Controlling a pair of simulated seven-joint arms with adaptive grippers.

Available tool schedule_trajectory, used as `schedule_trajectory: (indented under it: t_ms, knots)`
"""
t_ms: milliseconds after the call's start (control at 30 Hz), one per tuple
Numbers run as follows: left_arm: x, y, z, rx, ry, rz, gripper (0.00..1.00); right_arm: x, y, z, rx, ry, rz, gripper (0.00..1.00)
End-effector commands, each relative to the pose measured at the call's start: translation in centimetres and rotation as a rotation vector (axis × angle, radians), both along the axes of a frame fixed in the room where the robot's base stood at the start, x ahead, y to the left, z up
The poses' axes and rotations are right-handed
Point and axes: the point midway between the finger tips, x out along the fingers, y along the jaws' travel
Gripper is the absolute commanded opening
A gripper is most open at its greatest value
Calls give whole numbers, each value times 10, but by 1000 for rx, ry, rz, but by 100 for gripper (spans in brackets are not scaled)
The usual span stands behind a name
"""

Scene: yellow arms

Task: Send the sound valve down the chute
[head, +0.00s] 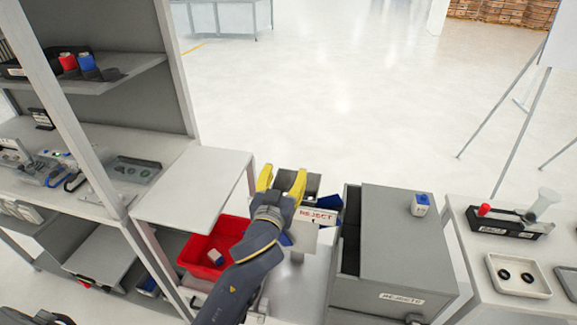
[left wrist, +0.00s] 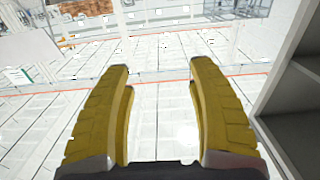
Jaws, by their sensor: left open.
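My left gripper (head: 282,180) is open, its two yellow fingers apart and nothing seen between them. In the left wrist view its fingers (left wrist: 160,115) frame only bare floor. A small white part with a blue top (head: 421,204) stands on the grey cabinet; I cannot tell whether it is a valve or whether it is sound. Another small pale part (head: 215,257) lies in the red bin (head: 190,262). A sign reading REJECT (head: 317,216) is just right of my left gripper, with blue pieces beside it. No chute is clearly recognisable; my arm hides part of this area. My right gripper is not seen.
The grey cabinet (head: 405,250) with a label on its front stands right of the gripper. A pale side table (head: 510,225) at right holds trays and a black holder. A shelf unit (head: 85,180) and a bare light panel (head: 190,190) are at left. Open floor lies beyond.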

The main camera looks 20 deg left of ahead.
Motion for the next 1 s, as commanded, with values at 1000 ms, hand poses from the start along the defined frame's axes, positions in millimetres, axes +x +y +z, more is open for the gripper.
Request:
schedule_trajectory:
  t_ms: [1000]
  knots:
    - [-59, -4, 0, 0, 0, 0, 59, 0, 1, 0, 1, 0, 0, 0]
